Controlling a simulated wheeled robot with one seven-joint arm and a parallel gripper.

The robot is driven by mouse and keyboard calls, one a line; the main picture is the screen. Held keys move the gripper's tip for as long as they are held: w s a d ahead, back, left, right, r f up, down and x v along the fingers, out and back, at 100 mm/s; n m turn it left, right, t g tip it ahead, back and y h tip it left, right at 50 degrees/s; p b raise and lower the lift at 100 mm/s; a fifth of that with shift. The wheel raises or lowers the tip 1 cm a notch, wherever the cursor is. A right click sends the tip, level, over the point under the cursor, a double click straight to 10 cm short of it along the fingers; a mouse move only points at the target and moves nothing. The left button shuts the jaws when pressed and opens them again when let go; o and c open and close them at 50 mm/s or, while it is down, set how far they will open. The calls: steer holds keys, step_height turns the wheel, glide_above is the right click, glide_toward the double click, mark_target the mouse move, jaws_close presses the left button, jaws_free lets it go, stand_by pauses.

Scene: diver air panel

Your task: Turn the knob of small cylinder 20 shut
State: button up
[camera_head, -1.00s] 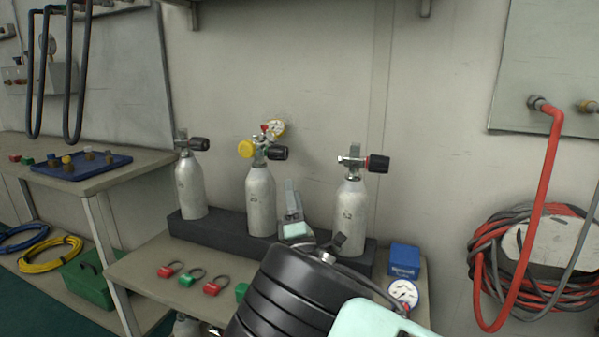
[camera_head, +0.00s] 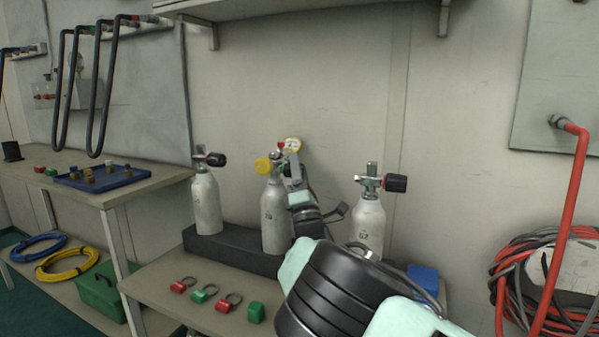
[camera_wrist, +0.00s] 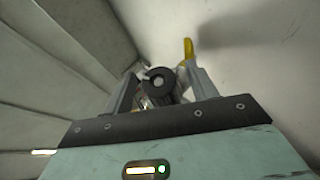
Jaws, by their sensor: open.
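Three small white cylinders stand in a dark rack. The middle cylinder (camera_head: 273,218) has a yellow cap (camera_head: 263,165) and a small gauge (camera_head: 292,144) at its valve; its number is too small to read surely. My gripper (camera_head: 294,166) is at this valve, and its fingers hide the black knob in the head view. In the wrist view, the round black knob (camera_wrist: 160,82) sits between the two open fingers of my gripper (camera_wrist: 160,74), with a visible gap on the right side. Contact on the left cannot be told.
The left cylinder (camera_head: 207,205) and right cylinder (camera_head: 369,222) flank it, each with a black knob. Red and green ringed tags (camera_head: 205,293) lie on the bench front. A blue box (camera_head: 422,278) is at right. A shelf (camera_head: 240,10) overhangs above.

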steer(key=shift+c, duration=0.4)
steer(key=c, duration=0.9)
